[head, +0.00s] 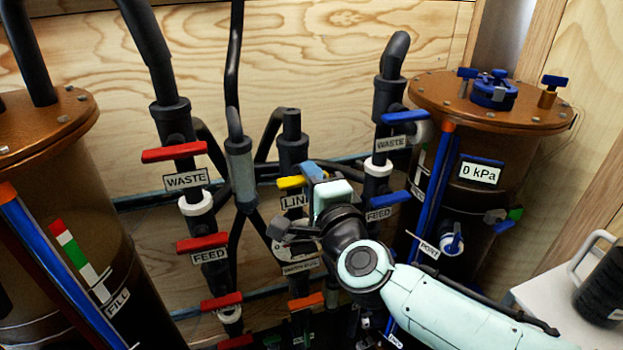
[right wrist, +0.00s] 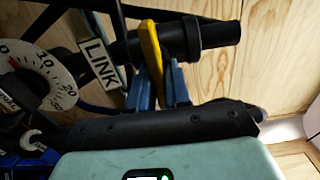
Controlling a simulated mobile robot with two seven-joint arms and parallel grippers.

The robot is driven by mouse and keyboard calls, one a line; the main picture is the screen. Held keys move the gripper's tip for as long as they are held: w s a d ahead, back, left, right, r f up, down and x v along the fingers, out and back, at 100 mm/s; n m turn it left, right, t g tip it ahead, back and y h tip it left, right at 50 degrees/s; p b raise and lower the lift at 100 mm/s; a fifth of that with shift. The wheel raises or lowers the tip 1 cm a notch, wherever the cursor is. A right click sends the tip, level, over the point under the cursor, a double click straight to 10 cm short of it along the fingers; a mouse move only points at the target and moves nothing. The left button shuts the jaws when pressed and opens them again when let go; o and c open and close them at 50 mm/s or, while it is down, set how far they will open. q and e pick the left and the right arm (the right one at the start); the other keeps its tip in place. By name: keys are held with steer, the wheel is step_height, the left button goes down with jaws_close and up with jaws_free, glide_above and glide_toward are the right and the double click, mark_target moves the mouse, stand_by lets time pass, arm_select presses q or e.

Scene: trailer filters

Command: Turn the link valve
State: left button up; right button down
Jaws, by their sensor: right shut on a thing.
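The link valve's yellow handle (head: 290,182) sits on a dark vertical pipe in the middle of the head view, above a LINK label that my right arm partly covers. In the right wrist view the yellow handle (right wrist: 151,52) lies between the two blue fingers of my right gripper (right wrist: 161,88), with the LINK label (right wrist: 101,63) to its left. My right gripper (head: 308,172) is shut on the yellow handle; in the head view its wrist hides part of the valve. My left gripper is not in view.
Red-handled WASTE (head: 174,152) and FEED (head: 202,243) valves stand to the left. Blue-handled WASTE (head: 404,117) and FEED (head: 388,199) valves stand close to the right. Brown tanks (head: 482,105) flank the pipes. A round gauge (right wrist: 40,80) is near the gripper.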

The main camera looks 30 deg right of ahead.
steer(key=shift+f, duration=0.1)
steer(key=c, duration=1.2)
jaws_free()
steer(key=shift+o, duration=0.2)
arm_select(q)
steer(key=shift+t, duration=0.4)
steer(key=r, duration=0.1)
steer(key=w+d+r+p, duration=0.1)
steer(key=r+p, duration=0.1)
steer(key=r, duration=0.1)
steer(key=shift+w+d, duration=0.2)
arm_select(e)
steer(key=v, duration=1.3)
steer(key=shift+s+a, duration=0.15)
